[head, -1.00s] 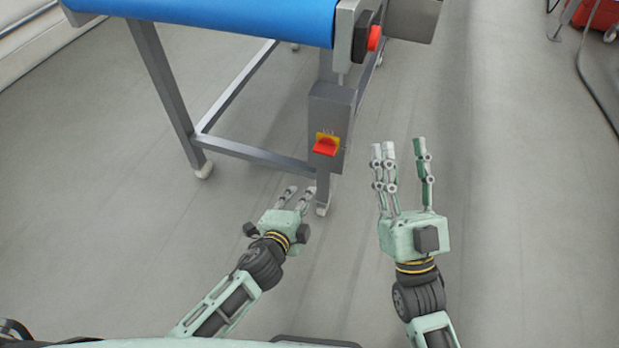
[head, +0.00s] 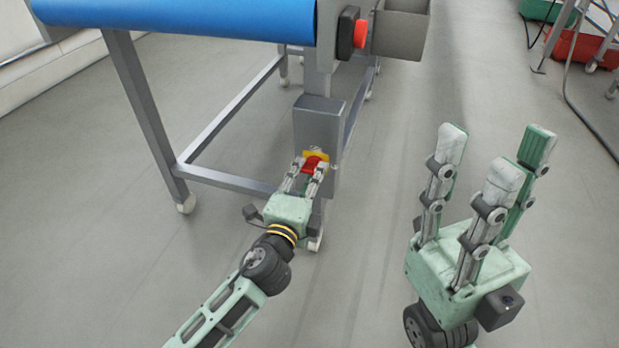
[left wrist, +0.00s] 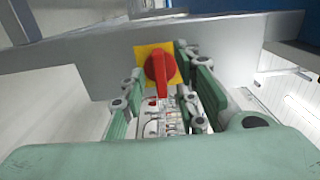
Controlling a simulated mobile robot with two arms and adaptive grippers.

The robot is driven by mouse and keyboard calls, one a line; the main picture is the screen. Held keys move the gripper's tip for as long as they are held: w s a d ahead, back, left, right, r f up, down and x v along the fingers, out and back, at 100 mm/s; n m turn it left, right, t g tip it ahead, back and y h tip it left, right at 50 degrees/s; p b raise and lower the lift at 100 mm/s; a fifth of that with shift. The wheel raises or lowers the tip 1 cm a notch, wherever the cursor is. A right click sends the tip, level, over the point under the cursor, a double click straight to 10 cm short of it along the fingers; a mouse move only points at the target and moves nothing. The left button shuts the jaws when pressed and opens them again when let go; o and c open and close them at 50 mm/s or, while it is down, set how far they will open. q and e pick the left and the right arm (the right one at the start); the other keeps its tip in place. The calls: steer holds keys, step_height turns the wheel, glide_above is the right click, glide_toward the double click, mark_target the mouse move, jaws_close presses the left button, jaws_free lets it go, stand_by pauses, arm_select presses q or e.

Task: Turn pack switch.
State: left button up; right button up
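The pack switch is a red rotary handle (head: 312,165) on a yellow plate (head: 322,155), fixed to a grey box (head: 318,122) on the conveyor's leg. My left gripper (head: 308,168) is at the switch, its fingers reaching up to either side of the red handle. In the left wrist view the red handle (left wrist: 157,68) points downward between the spread fingers (left wrist: 155,85). I see a gap between the fingers and the handle there. My right gripper (head: 490,150) is open and empty, raised at the right, away from the switch.
The blue conveyor belt (head: 180,18) is above and left of the switch. A red button on a black housing (head: 360,34) sits above the switch box. A red case (head: 580,48) lies at the back right. The floor between is clear.

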arm_select(q)
steer(key=shift+w+d, duration=0.1)
steer(key=shift+w, duration=0.25)
steer(key=shift+c, duration=0.5)
jaws_close()
steer(key=shift+n+p, duration=0.7)
steer(key=shift+n, duration=2.2)
steer(key=shift+f, duration=0.1)
steer(key=shift+o, duration=0.5)
jaws_free()
